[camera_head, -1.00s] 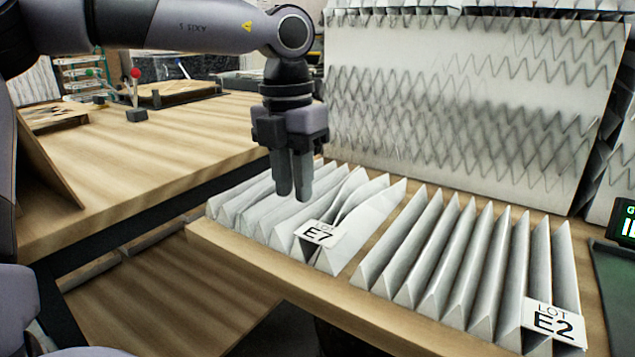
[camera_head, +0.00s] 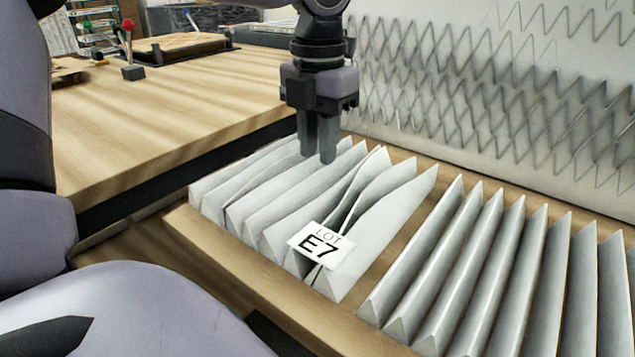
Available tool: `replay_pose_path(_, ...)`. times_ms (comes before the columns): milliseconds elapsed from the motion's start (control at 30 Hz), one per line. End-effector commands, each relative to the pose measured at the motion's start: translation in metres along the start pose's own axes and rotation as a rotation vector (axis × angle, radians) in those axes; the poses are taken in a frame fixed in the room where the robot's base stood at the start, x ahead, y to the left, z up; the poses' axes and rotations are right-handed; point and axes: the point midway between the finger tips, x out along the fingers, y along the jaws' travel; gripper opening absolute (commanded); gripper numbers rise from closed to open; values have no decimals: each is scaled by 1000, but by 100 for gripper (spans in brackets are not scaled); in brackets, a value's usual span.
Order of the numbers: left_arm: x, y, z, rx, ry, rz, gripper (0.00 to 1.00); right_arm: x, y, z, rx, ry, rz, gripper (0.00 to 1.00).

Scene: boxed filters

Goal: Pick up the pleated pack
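A white pleated pack (camera_head: 290,195) with a "LOT E7" tag (camera_head: 320,246) lies on a wooden board. Its pleats near the tag look uneven and pinched together. A second white pleated pack (camera_head: 500,262) lies to its right with more even pleats. My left gripper (camera_head: 319,155) points down over the far part of the E7 pack. Its two fingers look close together with nothing visible between them; whether the tips touch the pleats I cannot tell. My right gripper does not show.
A wooden table (camera_head: 170,115) stands at the left with a red-knobbed stand (camera_head: 131,55) on it. A tall white panel with zigzag wires (camera_head: 480,95) rises behind the packs. The board's front edge (camera_head: 235,275) is bare.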

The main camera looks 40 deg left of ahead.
Motion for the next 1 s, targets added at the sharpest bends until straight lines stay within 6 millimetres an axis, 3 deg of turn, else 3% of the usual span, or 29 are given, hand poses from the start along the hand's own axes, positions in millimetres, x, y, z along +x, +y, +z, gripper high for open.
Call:
replay_pose_path(267,39,-2,-8,-1,2,-1,26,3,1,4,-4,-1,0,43)
replay_pose_path(567,42,-2,-8,-1,0,-1,26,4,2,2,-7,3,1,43)
replay_pose_path(633,42,-2,-8,-1,0,-1,3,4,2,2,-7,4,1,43)
replay_pose_path(667,42,-2,-8,-1,0,-1,0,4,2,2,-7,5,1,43)
replay_pose_path(1000,41,-2,-7,-1,-1,-1,0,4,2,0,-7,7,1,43)
